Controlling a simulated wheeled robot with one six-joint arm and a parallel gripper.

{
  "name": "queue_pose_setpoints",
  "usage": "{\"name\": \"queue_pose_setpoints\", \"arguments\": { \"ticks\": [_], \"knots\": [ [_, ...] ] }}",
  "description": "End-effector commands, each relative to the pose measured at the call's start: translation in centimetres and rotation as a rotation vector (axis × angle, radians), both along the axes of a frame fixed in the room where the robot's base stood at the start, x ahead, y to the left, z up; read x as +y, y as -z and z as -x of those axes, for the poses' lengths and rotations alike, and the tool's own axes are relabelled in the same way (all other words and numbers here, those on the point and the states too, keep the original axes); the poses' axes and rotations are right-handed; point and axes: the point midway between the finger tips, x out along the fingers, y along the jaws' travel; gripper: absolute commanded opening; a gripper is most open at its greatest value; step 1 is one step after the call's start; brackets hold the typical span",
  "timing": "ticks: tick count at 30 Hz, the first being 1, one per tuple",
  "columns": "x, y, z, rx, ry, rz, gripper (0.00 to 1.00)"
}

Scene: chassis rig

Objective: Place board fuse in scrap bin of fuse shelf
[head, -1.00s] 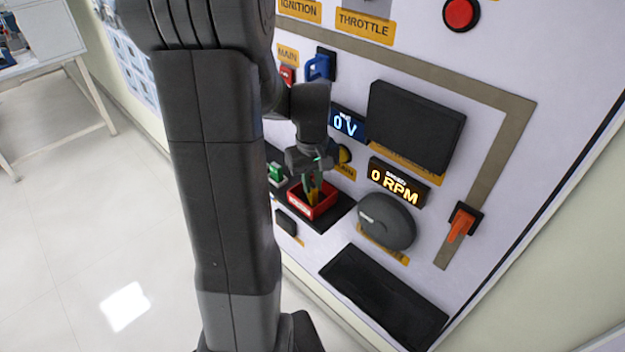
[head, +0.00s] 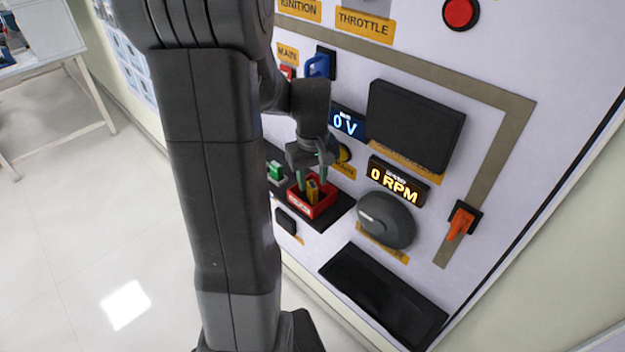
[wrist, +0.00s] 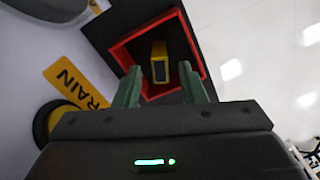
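The yellow board fuse (head: 312,191) stands inside the red scrap bin (head: 300,206), which sits on the black fuse shelf (head: 339,212). My gripper (head: 312,177) is just above the bin, its two green fingers spread apart. In the wrist view the fuse (wrist: 160,62) lies inside the red bin walls (wrist: 126,53), beyond and between the open fingertips (wrist: 160,72), with a gap on each side. The fingers hold nothing. The lower part of the fuse is hidden in the bin.
A green fuse (head: 275,170) sits on the shelf left of the bin. A grey round knob (head: 386,220), the RPM display (head: 399,182) and a black box (head: 416,125) stick out of the panel to the right. Open floor (head: 80,230) lies to the left.

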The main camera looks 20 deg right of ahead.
Motion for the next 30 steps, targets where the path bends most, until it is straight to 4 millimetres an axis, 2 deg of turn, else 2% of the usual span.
{"name": "queue_pose_setpoints", "arguments": {
  "ticks": [9,15,20,28,30],
  "knots": [
    [0.0,-6.9,-0.1,-0.005,0.0,0.003,0.37],
    [0.0,-10.0,0.0,-0.003,0.0,0.002,0.37],
    [0.0,-11.0,0.0,-0.002,0.0,0.001,0.37],
    [0.0,-11.1,0.0,0.0,0.0,0.0,0.37],
    [0.0,-11.1,0.0,0.0,0.0,0.0,0.51]
  ]
}}
